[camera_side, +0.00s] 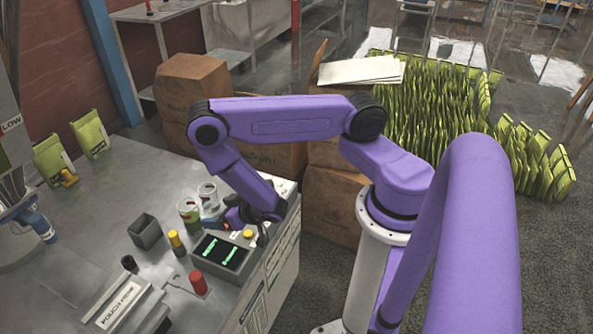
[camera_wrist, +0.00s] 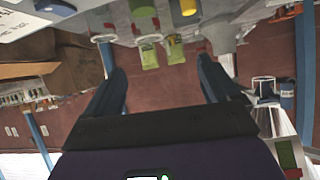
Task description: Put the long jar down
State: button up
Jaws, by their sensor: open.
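Two clear jars stand upright on the grey bench in the side view. I cannot tell for sure which is the long jar. My gripper (camera_side: 245,220) is low over the bench's right end, just right of the jars and beside the dark display. In the wrist view, my gripper (camera_wrist: 161,66) has its two dark fingers wide apart with nothing held between them. That view is upside down, with the bench along its top.
A display panel (camera_side: 222,252), yellow-topped cylinder (camera_side: 177,243), red cylinder (camera_side: 198,283) and grey bin (camera_side: 145,232) crowd the bench near the jars. Green pouches (camera_side: 90,135) stand at the back left. The bench between pouches and bin is clear. Cardboard boxes (camera_side: 190,92) stand behind.

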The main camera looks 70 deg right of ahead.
jog(key=s+a+r+n+g+y, duration=0.25)
jog(key=a+r+g, duration=0.2)
jog(key=a, duration=0.55)
jog(key=s+a+r+n+g+y, duration=0.2)
jog(key=s+a+r+n+g, duration=0.15)
jog(key=s+r, duration=0.45)
jog(key=s+d+r+n+g+h, duration=0.1)
jog(key=s+d+r+n+g, duration=0.2)
jog(key=s+r, duration=0.5)
jog(key=shift+s+r+n, duration=0.25)
jog(key=shift+s+n, duration=0.35)
jog(key=shift+s, duration=0.1)
jog(key=shift+o, duration=0.4)
jog(key=s+d+r+n+g+h, duration=0.1)
jog(key=s+d+r+n+h, duration=0.1)
jog(key=s+d+r, duration=0.3)
jog(key=s+d+n, duration=0.1)
jog(key=d, duration=0.2)
jog(key=shift+d+r+h, duration=0.2)
jog(key=shift+h, duration=0.15)
